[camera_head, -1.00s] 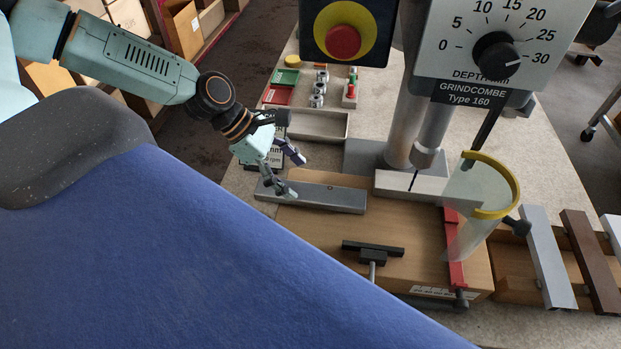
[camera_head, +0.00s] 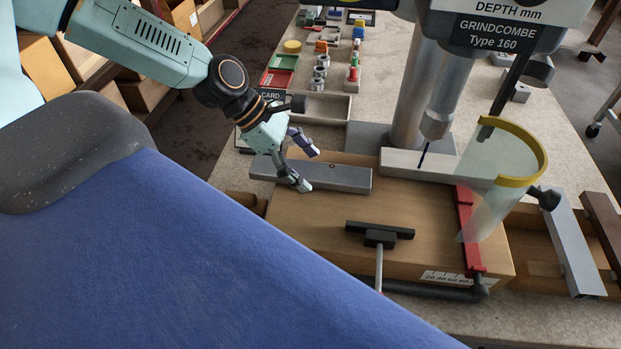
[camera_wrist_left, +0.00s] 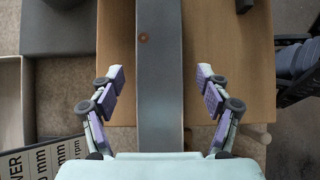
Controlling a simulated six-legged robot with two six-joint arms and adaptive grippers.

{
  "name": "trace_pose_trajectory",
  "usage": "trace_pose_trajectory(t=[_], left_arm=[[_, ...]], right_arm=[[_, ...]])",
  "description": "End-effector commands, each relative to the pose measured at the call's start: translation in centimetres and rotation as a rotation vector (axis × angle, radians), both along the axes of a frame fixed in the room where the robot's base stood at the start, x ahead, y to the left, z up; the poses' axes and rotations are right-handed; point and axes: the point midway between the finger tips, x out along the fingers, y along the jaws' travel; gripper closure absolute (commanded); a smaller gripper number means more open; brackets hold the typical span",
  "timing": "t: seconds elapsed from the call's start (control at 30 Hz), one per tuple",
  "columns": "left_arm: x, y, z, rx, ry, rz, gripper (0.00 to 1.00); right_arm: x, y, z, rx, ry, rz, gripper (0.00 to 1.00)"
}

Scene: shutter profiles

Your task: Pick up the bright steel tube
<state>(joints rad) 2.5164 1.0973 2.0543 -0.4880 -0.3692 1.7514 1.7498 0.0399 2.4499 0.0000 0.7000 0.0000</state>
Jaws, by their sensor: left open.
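A long grey metal bar with flat sides (camera_head: 345,179) lies along the back left edge of the wooden board. Light grey profiles (camera_head: 577,245) lie at the right, and small silver cylinders (camera_head: 319,72) stand at the back; I cannot tell for sure which piece is the bright steel tube. My left gripper (camera_head: 308,170) is open and empty at the left part of the grey bar. In the left wrist view the bar (camera_wrist_left: 160,90) runs between the spread fingers (camera_wrist_left: 160,75), apart from both, with a small brown spot on its face. My right gripper is not in view.
The drill press column (camera_head: 415,95) and clear guard with yellow rim (camera_head: 505,190) stand right of the gripper. A black T-shaped clamp (camera_head: 380,233) and a red strip (camera_head: 467,225) are on the wooden board (camera_head: 425,215). A grey tray (camera_head: 325,108) lies behind.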

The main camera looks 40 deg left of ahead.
Motion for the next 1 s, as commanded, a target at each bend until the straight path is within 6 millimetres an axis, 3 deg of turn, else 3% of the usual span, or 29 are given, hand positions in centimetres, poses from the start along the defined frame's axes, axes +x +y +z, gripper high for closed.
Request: trace_pose_trajectory(t=[0.37,1.0], left_arm=[[0.07,-0.17,-0.11,0.0,0.0,0.0,0.25],[0.07,-0.14,-0.15,0.001,0.0,0.0,0.8]], right_arm=[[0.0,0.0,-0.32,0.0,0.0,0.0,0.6],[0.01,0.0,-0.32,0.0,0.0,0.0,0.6]])
